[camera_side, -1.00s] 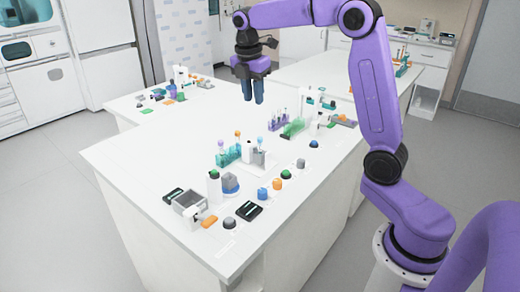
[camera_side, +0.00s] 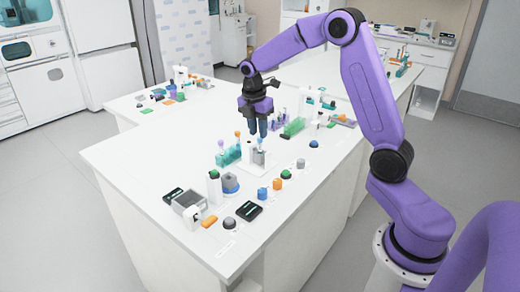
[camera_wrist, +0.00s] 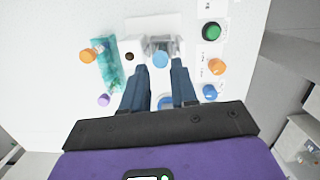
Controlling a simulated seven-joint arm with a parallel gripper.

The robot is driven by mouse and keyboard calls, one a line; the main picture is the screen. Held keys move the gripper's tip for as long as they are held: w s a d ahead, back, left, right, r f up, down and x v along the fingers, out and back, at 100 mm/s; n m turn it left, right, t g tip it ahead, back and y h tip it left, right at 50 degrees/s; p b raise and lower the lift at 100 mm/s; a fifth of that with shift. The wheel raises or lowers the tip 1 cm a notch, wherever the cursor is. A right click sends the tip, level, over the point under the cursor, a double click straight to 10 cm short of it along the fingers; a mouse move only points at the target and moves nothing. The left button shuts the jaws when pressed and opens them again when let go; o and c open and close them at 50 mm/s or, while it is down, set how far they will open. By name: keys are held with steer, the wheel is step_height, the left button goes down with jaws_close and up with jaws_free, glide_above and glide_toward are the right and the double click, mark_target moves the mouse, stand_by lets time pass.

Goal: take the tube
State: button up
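A tube with a light blue round cap (camera_wrist: 160,59) stands upright in a grey and white holder (camera_wrist: 132,48) in the wrist view. In the side view the grey holder (camera_side: 258,158) is just below my gripper (camera_side: 257,138). My gripper (camera_wrist: 158,78) points down with its two dark blue fingers apart and empty. The cap shows between and slightly beyond the fingertips in the wrist view, with no contact visible. The tube's body is largely hidden below its cap. A second pale blue round shape (camera_wrist: 165,102) is partly hidden between the fingers.
A teal rack (camera_wrist: 112,68) beside the holder carries tubes with an orange cap (camera_wrist: 87,55) and a purple cap (camera_wrist: 103,100). Green (camera_wrist: 211,31), orange (camera_wrist: 217,67) and blue knobs stand on the other side.

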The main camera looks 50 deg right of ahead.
mark_target(260, 142)
steer(key=f, duration=0.2)
steer(key=d+f, duration=0.1)
steer(key=f, duration=0.2)
steer(key=c, duration=0.4)
steer(key=shift+r, duration=0.1)
steer(key=shift+c, duration=0.3)
step_height(260, 142, up, 10)
stand_by(0.4)
